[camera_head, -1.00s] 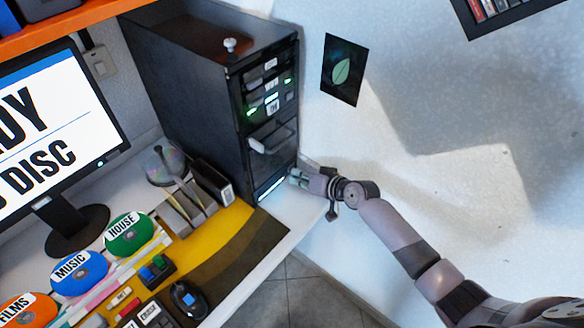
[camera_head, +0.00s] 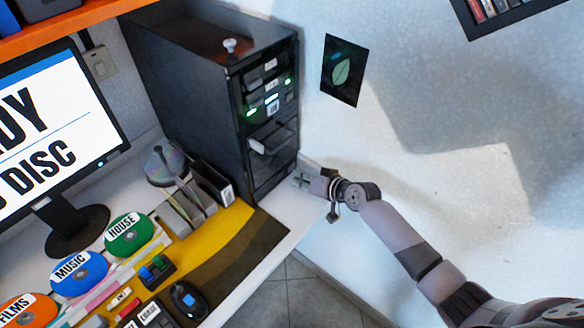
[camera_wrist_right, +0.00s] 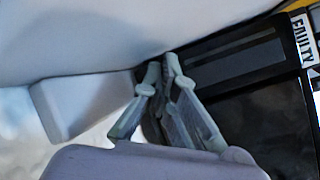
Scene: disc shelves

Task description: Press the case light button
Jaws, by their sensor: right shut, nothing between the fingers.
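The black computer case (camera_head: 190,95) stands upright on the desk, its front facing right. A strip low on its front (camera_head: 271,186) is dark. In the right wrist view a dark strip (camera_wrist_right: 235,57) runs along the black front. I cannot make out a separate light button; it may be hidden by the fingers. My right gripper (camera_head: 301,178) is just right of the case's lower front corner. In the right wrist view its fingers (camera_wrist_right: 164,68) are together and empty, their tips close beside the black front; contact is unclear. My left gripper is not in view.
An open disc tray (camera_head: 272,138) juts from the case front above my right gripper. The white wall (camera_head: 430,90) is right of the case.

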